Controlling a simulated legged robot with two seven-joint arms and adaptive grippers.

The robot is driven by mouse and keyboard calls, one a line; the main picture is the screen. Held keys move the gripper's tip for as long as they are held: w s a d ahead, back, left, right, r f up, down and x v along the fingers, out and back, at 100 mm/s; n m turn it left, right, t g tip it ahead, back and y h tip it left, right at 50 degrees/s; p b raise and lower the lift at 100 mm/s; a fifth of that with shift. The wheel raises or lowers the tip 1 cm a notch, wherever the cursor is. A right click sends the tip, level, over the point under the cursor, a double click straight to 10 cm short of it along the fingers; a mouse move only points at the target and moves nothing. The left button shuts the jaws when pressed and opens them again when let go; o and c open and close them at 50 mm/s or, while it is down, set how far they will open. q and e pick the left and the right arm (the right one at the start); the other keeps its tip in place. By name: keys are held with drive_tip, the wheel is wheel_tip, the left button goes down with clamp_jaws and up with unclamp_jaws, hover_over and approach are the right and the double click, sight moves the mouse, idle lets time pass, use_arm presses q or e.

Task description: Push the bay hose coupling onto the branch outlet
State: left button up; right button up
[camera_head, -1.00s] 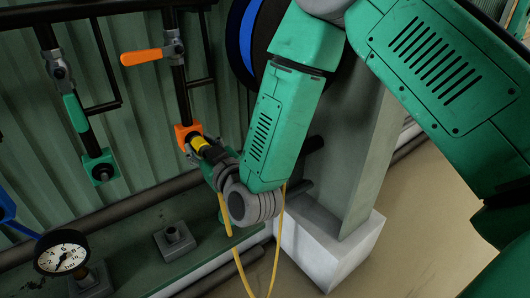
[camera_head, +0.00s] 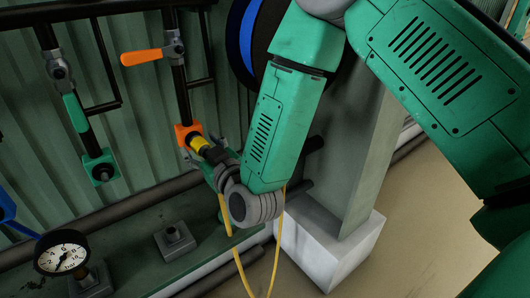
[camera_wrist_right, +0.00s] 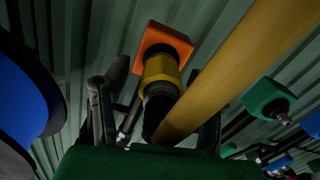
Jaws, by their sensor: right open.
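The yellow coupling (camera_head: 198,145) is at the lower face of the orange branch outlet (camera_head: 186,132) and appears to touch it. In the right wrist view, its yellow collar (camera_wrist_right: 160,70) meets the orange block (camera_wrist_right: 165,38), with a black part (camera_wrist_right: 157,105) below. The yellow hose (camera_head: 226,212) hangs in a loop under my right arm; it crosses close in front of the wrist camera (camera_wrist_right: 240,68). My right gripper (camera_head: 207,154) is open, its fingers apart on either side of the coupling's black part. My left gripper is out of view.
A green outlet (camera_head: 99,168) with a green-handled valve is at left. An orange lever (camera_head: 141,56) sits above the orange outlet. A pressure gauge (camera_head: 62,252) and a bolted stub (camera_head: 175,241) stand on the ledge. A blue hose reel (camera_head: 247,42) and grey post (camera_head: 352,175) are behind my arm.

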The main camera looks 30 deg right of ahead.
drive_tip(key=shift+s+d, duration=0.15)
drive_tip(key=shift+s, duration=1.95)
drive_tip(key=shift+s, duration=0.15)
drive_tip(key=s, duration=0.7)
drive_tip(key=s+d+f+g, duration=0.1)
drive_tip(key=s+f+g, duration=0.25)
drive_tip(key=f, duration=0.45)
drive_tip(key=s+d+f+g, duration=0.2)
drive_tip(key=s+f+g, duration=0.15)
drive_tip(key=f, duration=0.45)
drive_tip(key=s+d+f+m+g, duration=0.1)
drive_tip(key=s+d+f+g, duration=0.2)
drive_tip(key=s, duration=0.6)
drive_tip(key=s+d+f+m+g+h, duration=0.1)
drive_tip(key=s+d+f+g, duration=0.3)
drive_tip(key=s+f+g, duration=0.3)
wheel_tip(320, 180, down, 3)
drive_tip(key=shift+s+d+f+p, duration=0.15)
drive_tip(key=shift+s+p, duration=0.25)
drive_tip(key=shift+s, duration=0.55)
